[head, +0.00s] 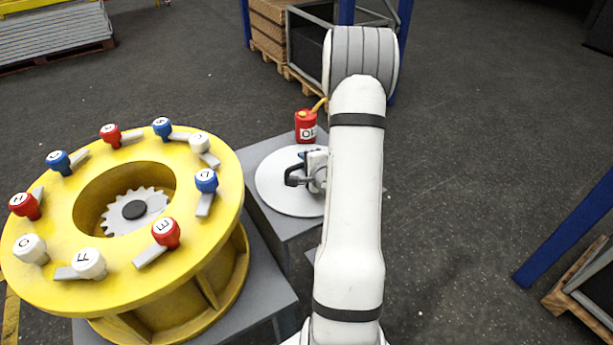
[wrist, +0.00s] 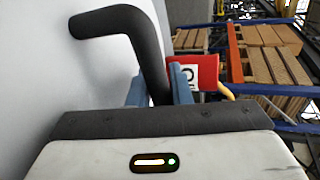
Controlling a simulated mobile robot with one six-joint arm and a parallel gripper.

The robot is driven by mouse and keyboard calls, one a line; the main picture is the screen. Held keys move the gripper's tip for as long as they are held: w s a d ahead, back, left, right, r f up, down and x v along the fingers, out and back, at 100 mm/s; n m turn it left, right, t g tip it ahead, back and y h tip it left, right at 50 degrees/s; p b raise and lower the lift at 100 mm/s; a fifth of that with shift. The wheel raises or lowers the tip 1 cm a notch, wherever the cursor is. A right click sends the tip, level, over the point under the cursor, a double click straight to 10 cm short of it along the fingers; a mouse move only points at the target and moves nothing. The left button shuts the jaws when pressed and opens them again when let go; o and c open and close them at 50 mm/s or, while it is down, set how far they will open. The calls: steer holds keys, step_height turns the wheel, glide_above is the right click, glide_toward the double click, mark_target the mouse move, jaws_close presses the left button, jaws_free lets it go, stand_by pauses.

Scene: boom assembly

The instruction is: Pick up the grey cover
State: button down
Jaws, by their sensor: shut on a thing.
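The grey cover (head: 275,190) is a round, pale disc with a bent black handle. It appears to lie flat on a small grey table, and my arm hides its right edge. My gripper (head: 303,160) is at the handle, above the disc. In the wrist view the cover (wrist: 50,60) fills the left side as a pale surface. Its black handle (wrist: 135,25) runs down between the blue fingers of my gripper (wrist: 158,88), which is shut on it.
A red can (head: 306,127) with a yellow spout stands just behind the cover. A yellow ring-shaped housing (head: 225,165) with several red, blue and white lettered knobs and a gear inside stands at left. Blue-framed racks (head: 347,12) stand behind.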

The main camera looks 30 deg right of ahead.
stand_by(0.3)
steer(key=shift+w+r, duration=0.1)
steer(key=shift+r, duration=0.1)
steer(key=shift+s+r, duration=0.25)
steer(key=w+r+p+v, duration=0.1)
steer(key=r+p+v, duration=0.1)
steer(key=p+v, duration=1.2)
steer(key=shift+s+r+p, duration=0.4)
steer(key=shift+s, duration=0.1)
